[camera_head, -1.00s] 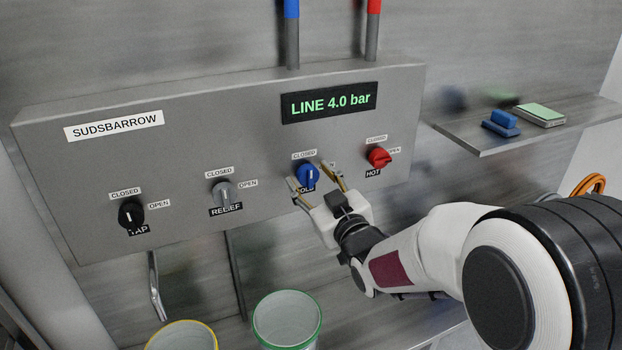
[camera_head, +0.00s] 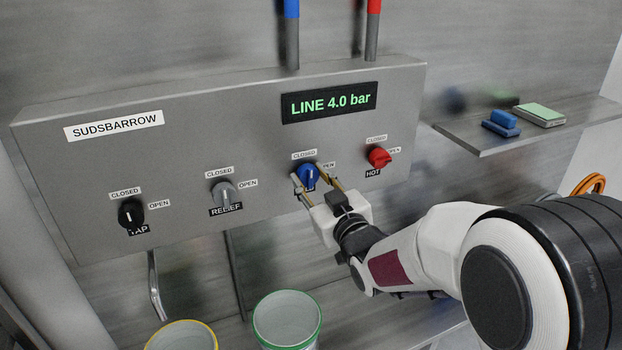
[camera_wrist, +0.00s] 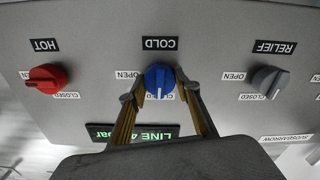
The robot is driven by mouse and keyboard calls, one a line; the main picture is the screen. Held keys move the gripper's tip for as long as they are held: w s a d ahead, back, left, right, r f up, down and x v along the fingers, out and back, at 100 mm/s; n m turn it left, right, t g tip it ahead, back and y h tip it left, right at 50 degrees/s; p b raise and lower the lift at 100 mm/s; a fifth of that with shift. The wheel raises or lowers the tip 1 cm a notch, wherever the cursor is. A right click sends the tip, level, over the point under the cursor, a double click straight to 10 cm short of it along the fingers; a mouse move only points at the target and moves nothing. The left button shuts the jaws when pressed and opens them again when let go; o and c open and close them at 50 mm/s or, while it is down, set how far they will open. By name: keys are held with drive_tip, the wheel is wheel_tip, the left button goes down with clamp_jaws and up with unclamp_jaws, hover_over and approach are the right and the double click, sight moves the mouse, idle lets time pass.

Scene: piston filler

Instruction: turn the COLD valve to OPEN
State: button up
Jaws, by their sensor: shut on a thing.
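The COLD valve is a blue knob (camera_head: 308,173) on the grey panel, below its CLOSED label; it also shows in the wrist view (camera_wrist: 157,76), which is upside down. Its white mark points toward the CLOSED side, at the bottom of the wrist view. My gripper (camera_head: 307,177) has one finger on each side of the knob and is shut on it; the fingers also show in the wrist view (camera_wrist: 160,86).
The red HOT knob (camera_head: 379,157) is close on the right, its mark toward OPEN. The grey RELIEF knob (camera_head: 224,193) and black TAP knob (camera_head: 131,213) are on the left. Two buckets, green-rimmed (camera_head: 287,318) and yellow-rimmed (camera_head: 182,336), stand below. The display (camera_head: 329,102) reads LINE 4.0 bar.

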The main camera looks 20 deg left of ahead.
drive_tip(key=m, duration=1.3)
drive_tip(key=shift+w+d+m, duration=0.1)
drive_tip(key=shift+m, duration=2.2)
drive_tip(key=o, duration=1.1)
drive_tip(key=shift+d, duration=0.1)
